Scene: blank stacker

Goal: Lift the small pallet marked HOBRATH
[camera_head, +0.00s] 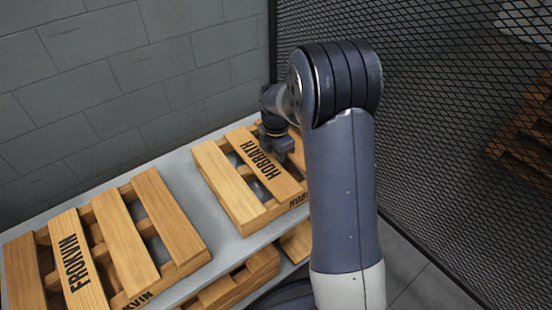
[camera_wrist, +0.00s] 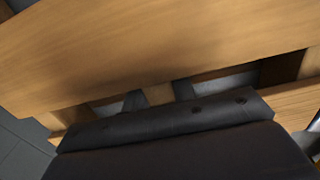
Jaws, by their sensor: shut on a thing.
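The small wooden pallet marked HOBRATH (camera_head: 228,183) lies on the grey shelf, with its name in black on a middle slat and partly readable on its front edge. My gripper (camera_head: 284,150) is over its right part, beside the lettered slat, and is shut on the pallet. My arm hides the pallet's right end. In the wrist view a broad wooden slat of the pallet (camera_wrist: 170,50) fills the upper part, close against the dark gripper body (camera_wrist: 170,135). The fingertips are hidden, and I cannot tell whether the pallet touches the shelf.
A pallet marked FROKVIN (camera_head: 125,240) lies to the left on the same shelf (camera_head: 182,178). More pallets (camera_head: 235,285) show on a level below. A block wall (camera_head: 120,80) stands behind and a black mesh panel (camera_head: 430,130) on the right.

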